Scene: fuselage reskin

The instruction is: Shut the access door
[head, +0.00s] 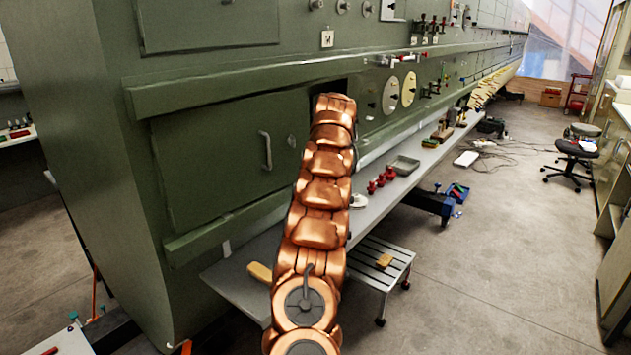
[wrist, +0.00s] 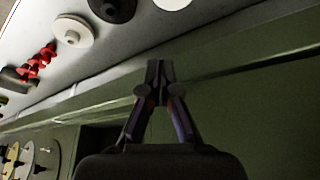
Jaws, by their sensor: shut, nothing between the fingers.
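The access door (head: 215,155) is a flat green panel between an upper and a lower rail on the green fuselage side. It has a grey vertical handle (head: 265,150) near its right part. A dark gap (head: 325,90) shows at the door's right, mostly hidden behind my copper arm, so the door looks partly open. A dark opening (wrist: 95,140) also shows in the wrist view. My gripper (wrist: 160,68) is shut and empty, its tips in front of the green ledge in the wrist view. The arm hides it in the head view. I cannot tell whether it touches anything.
A grey shelf (head: 385,205) runs along the fuselage below the door, with red knobs (head: 380,181) and a grey tray (head: 403,165). A step stool (head: 378,268) stands beside it. Yellow and white discs (head: 409,89) are right of the arm.

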